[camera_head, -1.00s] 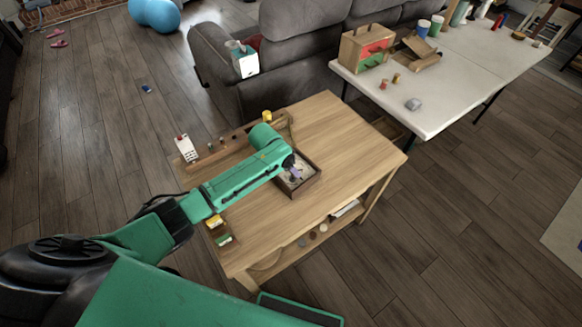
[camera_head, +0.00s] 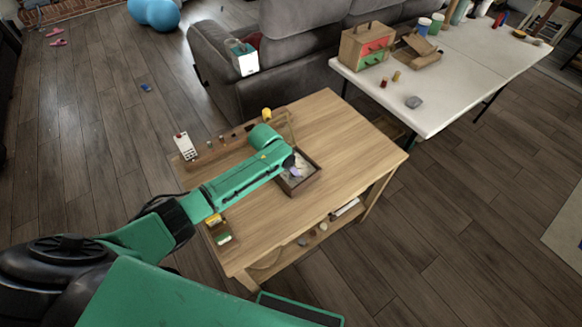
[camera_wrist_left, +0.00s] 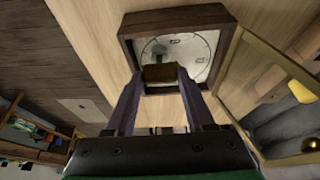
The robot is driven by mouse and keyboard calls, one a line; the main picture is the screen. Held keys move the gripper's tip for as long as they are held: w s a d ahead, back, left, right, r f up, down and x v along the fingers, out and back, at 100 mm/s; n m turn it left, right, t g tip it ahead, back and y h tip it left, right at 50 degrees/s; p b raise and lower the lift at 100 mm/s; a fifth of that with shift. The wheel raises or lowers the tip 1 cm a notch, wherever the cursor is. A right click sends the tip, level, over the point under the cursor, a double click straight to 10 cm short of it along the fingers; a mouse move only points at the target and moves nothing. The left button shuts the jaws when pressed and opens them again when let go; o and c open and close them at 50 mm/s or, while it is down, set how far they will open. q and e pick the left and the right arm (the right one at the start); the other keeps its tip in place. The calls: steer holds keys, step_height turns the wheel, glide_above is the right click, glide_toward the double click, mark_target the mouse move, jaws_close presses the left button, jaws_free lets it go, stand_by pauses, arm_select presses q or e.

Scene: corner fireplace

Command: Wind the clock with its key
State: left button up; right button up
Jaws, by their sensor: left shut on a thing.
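The clock is a dark wooden square case (camera_head: 305,186) with a pale dial, lying on the wooden table in the head view. In the wrist view its case (camera_wrist_left: 180,18) frames a white dial (camera_wrist_left: 205,48) with dark marks. My left gripper (camera_wrist_left: 162,78) is shut on a brownish key (camera_wrist_left: 160,72), held over the lower left part of the dial. The key's far end and whether it sits in a hole are hidden. In the head view my left gripper (camera_head: 289,163) is at the clock's upper left side. My right gripper is not in view.
A brass-framed glass door (camera_wrist_left: 285,62) stands beside the clock in the wrist view. The wooden table (camera_head: 345,135) is clear to the right of the clock. A white table (camera_head: 450,85) stands behind.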

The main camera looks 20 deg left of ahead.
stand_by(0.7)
arm_select(q)
steer(key=m, duration=0.3)
steer(key=shift+f+g+h, duration=0.1)
steer(key=shift+g+h, duration=0.3)
